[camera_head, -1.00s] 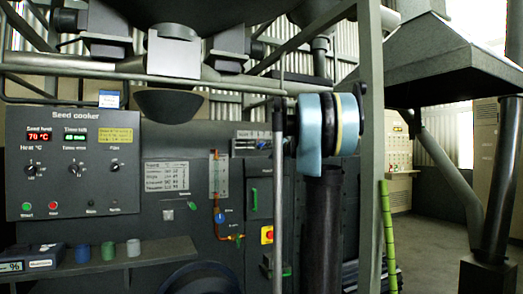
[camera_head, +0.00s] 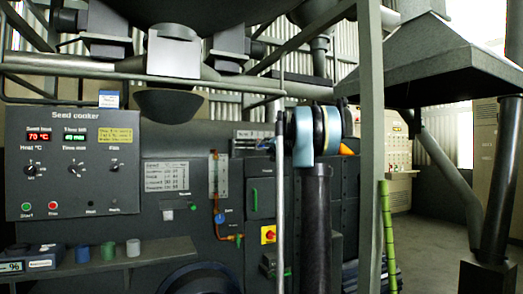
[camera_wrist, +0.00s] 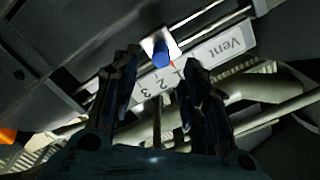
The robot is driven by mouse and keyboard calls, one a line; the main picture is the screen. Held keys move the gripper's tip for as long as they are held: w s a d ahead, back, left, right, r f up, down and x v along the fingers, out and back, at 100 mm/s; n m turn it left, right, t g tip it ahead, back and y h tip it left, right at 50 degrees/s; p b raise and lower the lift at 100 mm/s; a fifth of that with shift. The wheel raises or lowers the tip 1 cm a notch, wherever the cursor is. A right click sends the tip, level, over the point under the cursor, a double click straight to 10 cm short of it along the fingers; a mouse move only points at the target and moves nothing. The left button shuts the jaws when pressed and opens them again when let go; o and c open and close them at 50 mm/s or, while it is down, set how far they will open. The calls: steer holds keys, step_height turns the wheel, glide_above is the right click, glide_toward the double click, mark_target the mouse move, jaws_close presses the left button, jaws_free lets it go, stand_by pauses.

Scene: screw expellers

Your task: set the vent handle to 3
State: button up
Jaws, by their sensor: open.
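The pointer's tip lies near the 1 on a pale label plate (camera_wrist: 215,56) marked Vent, 1, 2 and 3. The 2 and 3 run down to the left of the 1. My gripper (camera_wrist: 163,62) is open, one dark finger left of the knob and one right of it. I cannot tell whether either finger touches it. In the head view I cannot make out the handle or the fingers.
A grey Seed cooker panel (camera_head: 72,165) with dials is on the left. A shelf (camera_head: 165,249) with small cups juts out below it. A steel post (camera_head: 371,100) and a green pole (camera_head: 388,235) stand at the right. Pale bars (camera_wrist: 275,118) cross near the fingers in the wrist view.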

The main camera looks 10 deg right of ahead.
steer(key=x, duration=0.8)
jaws_close()
steer(key=shift+d, duration=0.1)
